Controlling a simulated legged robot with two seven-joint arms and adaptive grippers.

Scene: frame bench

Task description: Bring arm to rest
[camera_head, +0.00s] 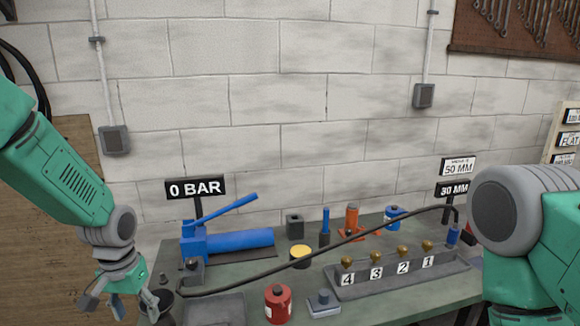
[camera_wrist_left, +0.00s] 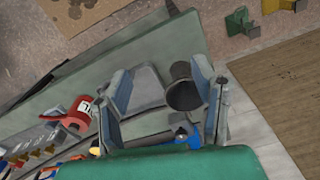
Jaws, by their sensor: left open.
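My left arm (camera_head: 62,180) is green and reaches in from the left edge in the head view. Its gripper (camera_head: 134,306) is open and points down at the bench's left end, beside a dark cup. In the left wrist view the fingers of this gripper (camera_wrist_left: 161,82) are spread, with nothing gripped between them. The dark cup (camera_wrist_left: 182,92) shows close to the right-hand finger there; I cannot tell whether they touch. Part of my right arm (camera_head: 525,212) shows at the right edge, but its gripper is out of view.
The green bench (camera_head: 245,300) carries a blue hand pump (camera_head: 235,243), a black hose (camera_head: 320,257), a red can (camera_head: 278,303), a yellow-topped can (camera_head: 300,256) and a numbered block (camera_head: 350,287). A grey tray (camera_head: 215,309) lies near the gripper. A block wall stands behind.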

